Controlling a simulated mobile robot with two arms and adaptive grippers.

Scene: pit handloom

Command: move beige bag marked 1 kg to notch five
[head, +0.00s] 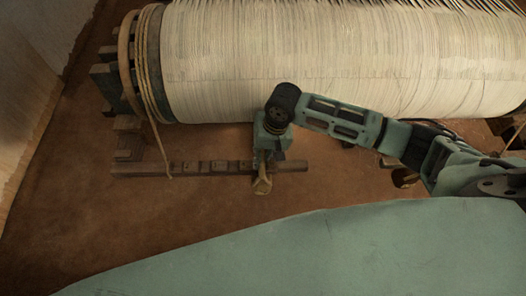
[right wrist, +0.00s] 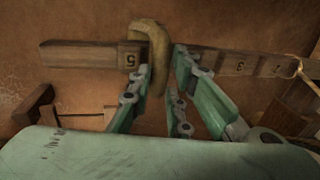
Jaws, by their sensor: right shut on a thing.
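The beige bag (head: 262,186) is at the wooden notched bar (head: 290,167), near the bar's right part; its 1 kg mark cannot be read. In the right wrist view the beige bag (right wrist: 155,45) lies across the bar (right wrist: 80,54), right beside the block marked 5 (right wrist: 130,59). My right gripper (head: 267,160) is above the bar in the head view. In the wrist view its fingers (right wrist: 162,75) are on both sides of the bag and shut on it. Whether the bag rests in a notch is hidden. My left gripper is not in view.
A large roll of pale warp threads (head: 330,60) lies behind the bar. A rope (head: 158,135) runs from the roll's left end down to the bar's left part. A block marked 3 (right wrist: 239,66) shows farther along the bar. Bare brown floor (head: 120,225) lies in front.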

